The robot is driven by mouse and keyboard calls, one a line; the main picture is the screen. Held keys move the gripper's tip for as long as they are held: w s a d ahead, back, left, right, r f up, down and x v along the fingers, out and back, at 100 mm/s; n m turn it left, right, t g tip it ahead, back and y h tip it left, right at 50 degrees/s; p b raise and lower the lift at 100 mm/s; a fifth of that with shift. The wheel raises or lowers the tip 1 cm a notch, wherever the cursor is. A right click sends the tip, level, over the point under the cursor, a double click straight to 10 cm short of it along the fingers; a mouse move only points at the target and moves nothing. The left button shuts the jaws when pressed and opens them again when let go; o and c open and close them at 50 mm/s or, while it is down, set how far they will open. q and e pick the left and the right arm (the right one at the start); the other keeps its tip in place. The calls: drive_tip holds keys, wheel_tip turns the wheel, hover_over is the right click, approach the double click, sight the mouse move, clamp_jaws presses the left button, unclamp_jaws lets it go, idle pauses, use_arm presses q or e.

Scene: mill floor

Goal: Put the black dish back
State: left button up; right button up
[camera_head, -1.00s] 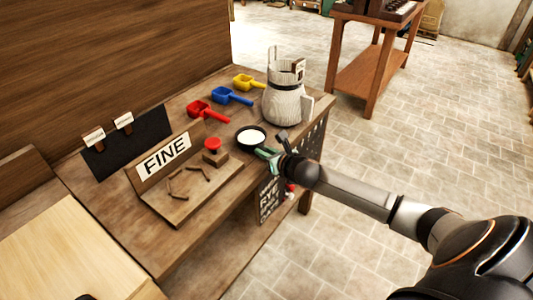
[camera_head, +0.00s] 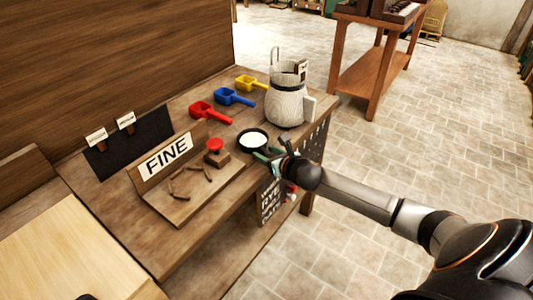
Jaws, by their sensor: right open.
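The black dish (camera_head: 252,141) has a white inside or white contents and sits on the wooden bench (camera_head: 130,227), right of the red-topped stamp. My right gripper (camera_head: 268,157) is open at the dish's near right side. Its green-tipped fingers are close to the rim; I cannot tell whether they touch it. My left gripper is not visible.
A "FINE" sign (camera_head: 167,157) stands on a wooden board left of the dish. Red (camera_head: 207,112), blue (camera_head: 233,97) and yellow (camera_head: 249,83) scoops lie behind it. A whitish jug (camera_head: 287,103) stands to the right. A black mat (camera_head: 128,143) lies at the left.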

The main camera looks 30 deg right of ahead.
use_arm(q)
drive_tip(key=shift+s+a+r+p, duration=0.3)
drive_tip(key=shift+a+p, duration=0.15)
drive_tip(key=shift+p, duration=0.2)
use_arm(e)
drive_tip(key=v, duration=1.2)
drive_tip(key=shift+s+r, duration=0.15)
drive_tip(key=shift+s, duration=0.1)
drive_tip(key=shift+a, duration=0.1)
use_arm(q)
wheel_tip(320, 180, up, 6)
drive_tip(key=p, duration=0.6)
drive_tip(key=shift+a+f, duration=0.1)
use_arm(e)
drive_tip(key=s+a+f+m+g+y, duration=0.1)
drive_tip(key=s+a+f+m, duration=0.6)
drive_tip(key=m, duration=0.9)
drive_tip(key=s+a+f+m+g+y, duration=0.1)
drive_tip(key=s+a+f+m+g, duration=0.2)
drive_tip(key=s+a+f+m, duration=0.4)
drive_tip(key=s+a+m, duration=0.4)
drive_tip(key=a+m, duration=0.1)
drive_tip(key=m, duration=0.5)
drive_tip(key=shift+f+y, duration=0.3)
drive_tip(key=shift+y, duration=0.1)
drive_tip(key=shift+a, duration=0.15)
